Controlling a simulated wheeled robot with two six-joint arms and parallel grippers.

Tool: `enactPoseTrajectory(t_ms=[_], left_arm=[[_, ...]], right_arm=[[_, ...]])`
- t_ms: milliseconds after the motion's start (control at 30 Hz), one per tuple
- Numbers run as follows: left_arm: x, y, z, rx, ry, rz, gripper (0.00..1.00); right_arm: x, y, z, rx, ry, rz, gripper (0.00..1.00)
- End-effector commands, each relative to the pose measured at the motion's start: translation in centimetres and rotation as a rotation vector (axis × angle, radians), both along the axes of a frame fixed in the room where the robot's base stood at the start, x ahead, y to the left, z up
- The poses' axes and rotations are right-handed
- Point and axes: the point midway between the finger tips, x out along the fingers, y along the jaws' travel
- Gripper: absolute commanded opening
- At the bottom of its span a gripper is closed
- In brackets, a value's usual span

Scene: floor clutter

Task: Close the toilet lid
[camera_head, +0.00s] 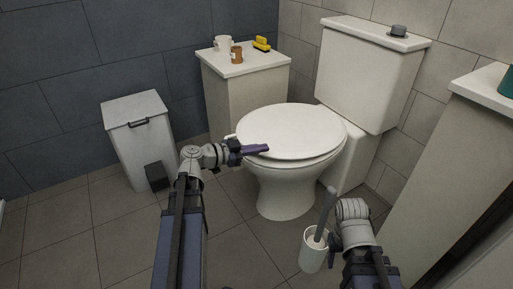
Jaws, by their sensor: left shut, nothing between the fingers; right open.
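The white toilet (285,190) stands in the middle, with its tank against the tiled wall. Its oval lid (292,128) lies flat and down over the bowl. My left gripper (262,149) is shut and empty, with its fingertips at the lid's front left edge. I cannot tell whether they touch the lid. My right gripper (336,243) is low in front of the toilet, beside the toilet brush. It is open, and its fingers are mostly hidden or dark.
A toilet brush in a white holder (312,252) stands on the floor by my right gripper. A white pedal bin (139,140) stands at left. A cabinet (242,66) with cups and a yellow item is behind. A white counter (450,165) bounds the right. Floor at front left is clear.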

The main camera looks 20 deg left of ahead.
Motion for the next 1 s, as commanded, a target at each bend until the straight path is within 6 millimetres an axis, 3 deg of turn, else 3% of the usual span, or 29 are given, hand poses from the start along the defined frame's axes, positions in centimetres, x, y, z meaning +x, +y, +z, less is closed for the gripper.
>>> enactPoseTrajectory(t_ms=[67, 133, 600, 1000], left_arm=[[-0.1, -0.5, 1.3, 0.000, 0.001, -0.002, 0.00], [-0.8, 0.3, -0.6, 0.000, 0.001, 0.002, 0.00], [-5.2, 4.2, -4.8, 0.000, -0.001, 0.002, 0.00], [-6.1, 5.1, -4.9, 0.002, 0.004, 0.000, 0.00]], right_arm=[[0.0, 0.0, 1.3, 0.000, 0.000, 0.000, 0.50], [0.0, 0.0, -0.6, 0.000, 0.000, 0.000, 0.50], [0.0, 0.0, -4.8, 0.000, 0.000, 0.000, 0.50], [0.0, 0.0, -4.8, 0.000, 0.000, 0.000, 0.50]])
